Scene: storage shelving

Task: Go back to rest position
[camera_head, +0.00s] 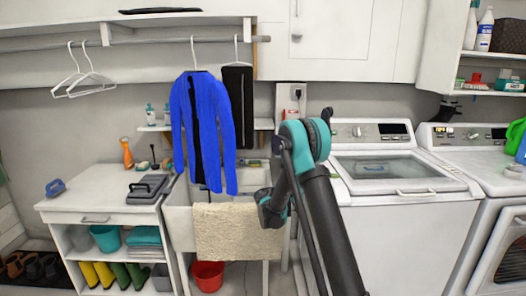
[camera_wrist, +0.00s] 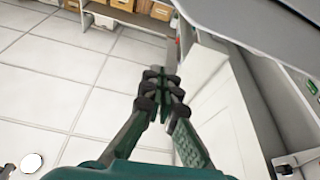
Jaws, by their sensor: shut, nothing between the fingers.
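My gripper (camera_wrist: 158,92) shows in the wrist view with its dark green fingers together and nothing between them. Below it in that view is a pale tiled floor (camera_wrist: 60,75), with a white panel (camera_wrist: 205,75) close on its right. In the head view my teal and black arm rises from the bottom, in front of the gap between the sink and the washing machine. I cannot make out the fingers clearly there.
A washing machine (camera_head: 400,215) stands right of my arm, with a second machine (camera_head: 480,165) beyond. A beige towel (camera_head: 235,232) hangs over the sink front. A blue jacket (camera_head: 205,125) hangs above. A white cabinet (camera_head: 100,218) is left. Shelves with boxes (camera_wrist: 160,11) show in the wrist view.

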